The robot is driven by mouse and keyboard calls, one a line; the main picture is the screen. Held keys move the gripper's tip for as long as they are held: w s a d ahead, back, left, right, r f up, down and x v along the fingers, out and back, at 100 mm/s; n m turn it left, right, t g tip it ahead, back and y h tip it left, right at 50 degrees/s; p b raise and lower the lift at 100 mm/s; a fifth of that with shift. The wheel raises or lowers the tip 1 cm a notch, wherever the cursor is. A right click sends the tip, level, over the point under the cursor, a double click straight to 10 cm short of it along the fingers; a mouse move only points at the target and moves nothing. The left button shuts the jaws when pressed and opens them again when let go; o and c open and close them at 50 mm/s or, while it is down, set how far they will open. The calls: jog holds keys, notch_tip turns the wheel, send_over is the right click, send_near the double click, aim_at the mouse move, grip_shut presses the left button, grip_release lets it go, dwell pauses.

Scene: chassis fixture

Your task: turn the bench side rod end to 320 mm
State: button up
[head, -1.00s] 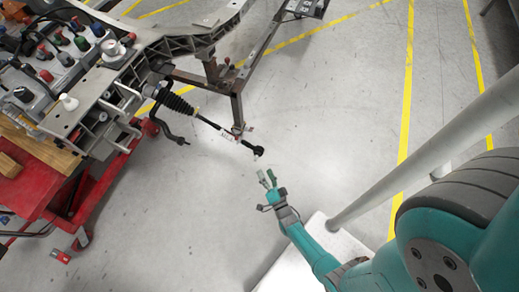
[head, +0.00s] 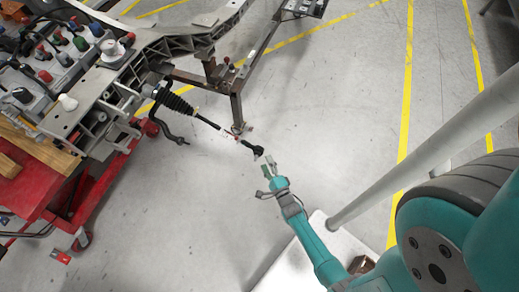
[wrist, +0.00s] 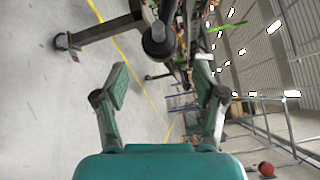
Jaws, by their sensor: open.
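The rod end (head: 258,151) is a dark joint at the tip of the tie rod (head: 222,130), which reaches out from a black ribbed boot (head: 176,103) on the chassis. In the wrist view the rod end (wrist: 158,40) shows as a dark rounded piece ahead of my gripper, between the lines of the two fingers and above their middle. My gripper (head: 267,166) is open and empty, just below and right of the rod end in the head view. In the wrist view its green-padded fingers (wrist: 160,82) are wide apart. Whether a finger touches the rod end I cannot tell.
The chassis frame (head: 160,48) stands at upper left, with a dark stand leg (head: 236,108) close behind the rod. A red cart (head: 50,185) with tools is at left. The grey floor (head: 330,120) to the right is clear. A pale pole (head: 430,155) crosses at right.

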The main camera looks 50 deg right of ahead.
aim_at(261, 155)
jog(key=x, duration=0.7)
jog(key=shift+w+d, duration=0.1)
jog(key=shift+w, duration=0.15)
jog(key=c, duration=1.2)
jog(key=shift+o, duration=0.2)
jog(key=shift+h, duration=0.3)
jog(key=shift+n+t+h, duration=0.4)
jog(key=shift+t+h, duration=0.1)
jog(key=shift+h, duration=0.3)
jog(key=shift+r+h, duration=0.1)
jog(key=shift+h, duration=0.7)
